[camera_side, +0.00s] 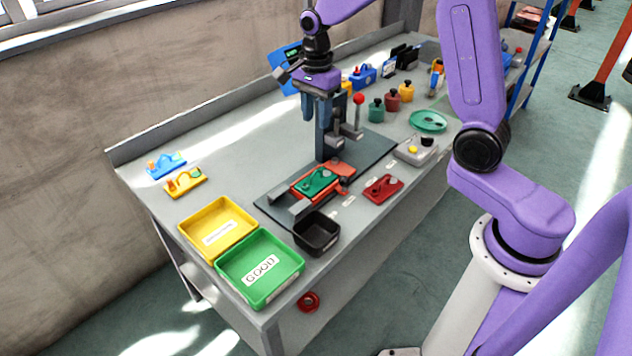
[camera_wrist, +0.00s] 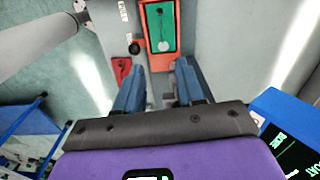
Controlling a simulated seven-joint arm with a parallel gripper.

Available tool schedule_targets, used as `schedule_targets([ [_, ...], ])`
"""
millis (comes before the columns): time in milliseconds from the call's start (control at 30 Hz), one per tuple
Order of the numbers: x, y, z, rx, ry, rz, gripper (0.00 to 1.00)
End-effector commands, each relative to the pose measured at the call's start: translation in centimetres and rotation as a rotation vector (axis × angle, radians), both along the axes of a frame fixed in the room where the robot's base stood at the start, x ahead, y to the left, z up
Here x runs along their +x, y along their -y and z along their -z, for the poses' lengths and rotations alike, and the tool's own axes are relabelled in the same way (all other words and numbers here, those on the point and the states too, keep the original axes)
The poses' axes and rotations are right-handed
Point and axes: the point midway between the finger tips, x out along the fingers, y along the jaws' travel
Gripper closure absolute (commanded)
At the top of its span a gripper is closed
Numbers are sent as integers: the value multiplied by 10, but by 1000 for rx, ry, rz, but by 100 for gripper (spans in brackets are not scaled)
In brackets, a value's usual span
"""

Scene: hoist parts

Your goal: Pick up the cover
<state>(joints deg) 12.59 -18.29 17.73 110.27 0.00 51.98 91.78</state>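Several flat plates could be the cover; I cannot tell which one is meant. A green plate (camera_side: 318,181) with a raised curved shape lies in an orange fixture (camera_side: 341,172) under the press. It also shows in the wrist view (camera_wrist: 160,25). A dark red plate (camera_side: 383,188) lies on the table right of the fixture and is partly seen in the wrist view (camera_wrist: 121,68). A blue plate (camera_side: 166,165) and an orange-yellow plate (camera_side: 185,182) lie at the left. My gripper (camera_side: 317,108) is above the table, apart from the plates. Its fingers (camera_wrist: 157,66) are spread and empty.
The press column (camera_side: 328,140) with a red-knobbed lever (camera_side: 358,99) stands close to my gripper. A yellow bin (camera_side: 216,230), a green GOOD bin (camera_side: 262,268) and a black bin (camera_side: 317,233) are at the front. Coloured jars (camera_side: 391,100) stand behind. The table's left middle is clear.

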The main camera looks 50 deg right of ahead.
Motion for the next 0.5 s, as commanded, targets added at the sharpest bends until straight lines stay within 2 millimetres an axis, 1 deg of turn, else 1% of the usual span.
schedule_targets([
  [133, 5, 6, 4, 0, -2, 68, 62],
  [233, 5, 7, 15, 0, -4, 73, 62],
  [500, 4, 6, 64, 0, -7, 70, 62],
])
